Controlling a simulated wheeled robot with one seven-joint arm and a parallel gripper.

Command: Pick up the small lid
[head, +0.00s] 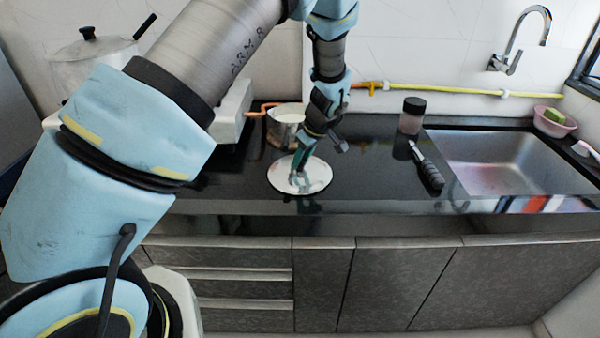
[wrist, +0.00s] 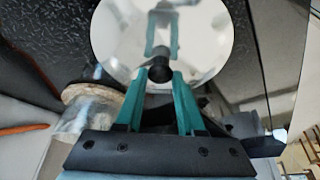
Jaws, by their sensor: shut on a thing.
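The small lid (head: 318,176) is a round, shiny, pale disc at the front middle of the dark counter in the head view. In the wrist view the lid (wrist: 215,40) is a mirror-like disc with a dark knob (wrist: 160,74) in its middle. My gripper (head: 297,179) points down over the lid's centre. In the wrist view my gripper (wrist: 160,80) has its two teal fingers closed on the knob. I cannot tell whether the lid rests on the counter or hangs just above it.
A small metal pot (head: 285,128) with an orange handle stands behind the lid. A large lidded pot (head: 92,62) is at the back left. The counter's front edge is close to the lid.

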